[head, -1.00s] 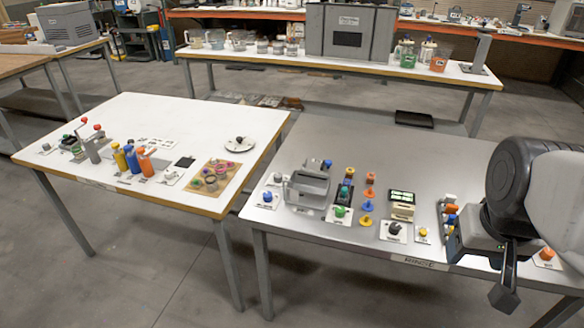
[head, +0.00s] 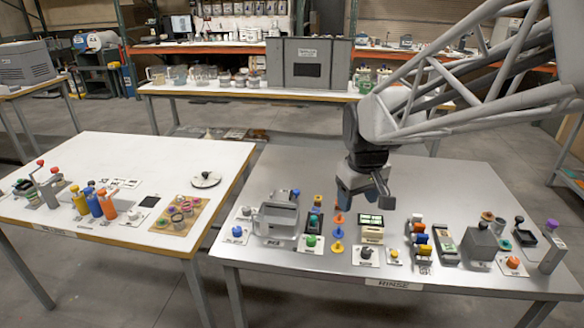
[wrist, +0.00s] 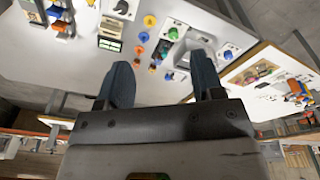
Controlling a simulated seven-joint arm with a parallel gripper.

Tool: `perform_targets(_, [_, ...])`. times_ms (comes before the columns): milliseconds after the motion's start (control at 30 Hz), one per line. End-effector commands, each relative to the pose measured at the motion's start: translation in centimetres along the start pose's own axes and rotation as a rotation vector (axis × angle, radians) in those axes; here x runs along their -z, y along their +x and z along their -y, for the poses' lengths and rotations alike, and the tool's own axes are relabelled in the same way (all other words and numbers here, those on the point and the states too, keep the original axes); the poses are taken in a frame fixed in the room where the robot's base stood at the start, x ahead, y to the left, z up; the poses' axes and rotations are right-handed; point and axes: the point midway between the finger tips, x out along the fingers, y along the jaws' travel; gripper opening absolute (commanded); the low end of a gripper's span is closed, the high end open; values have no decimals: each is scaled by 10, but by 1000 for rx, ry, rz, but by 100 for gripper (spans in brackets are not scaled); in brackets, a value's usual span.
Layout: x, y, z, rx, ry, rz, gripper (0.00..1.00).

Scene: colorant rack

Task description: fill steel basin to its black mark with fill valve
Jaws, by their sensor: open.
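The steel basin (head: 278,220) appears to be the grey, open box-like vessel on the left part of the metal table. Its black mark and inside level are too small to make out. A blue knob on a white plate (head: 238,231) is left of it, and a green knob on a white plate (head: 311,241) is at its right front. I cannot tell which knob is the fill valve. My gripper (head: 366,200) is open and empty above the table, right of the basin. Its spread fingers also show in the wrist view (wrist: 162,76).
Orange and yellow knobs (head: 338,233), a device with a lit green display (head: 371,225) and several colored-top items (head: 420,240) crowd the table's front. The back right of the metal table (head: 450,185) is clear. A white table (head: 130,165) with bottles stands left.

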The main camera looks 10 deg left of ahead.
Motion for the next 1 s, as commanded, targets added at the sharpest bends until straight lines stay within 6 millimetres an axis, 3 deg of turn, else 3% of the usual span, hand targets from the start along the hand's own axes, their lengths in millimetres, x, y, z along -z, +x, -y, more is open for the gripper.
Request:
perform_targets(467, [111,56,42,29,-244,35,61])
perform_targets(1000, [220,141,118,61,-520,70,61])
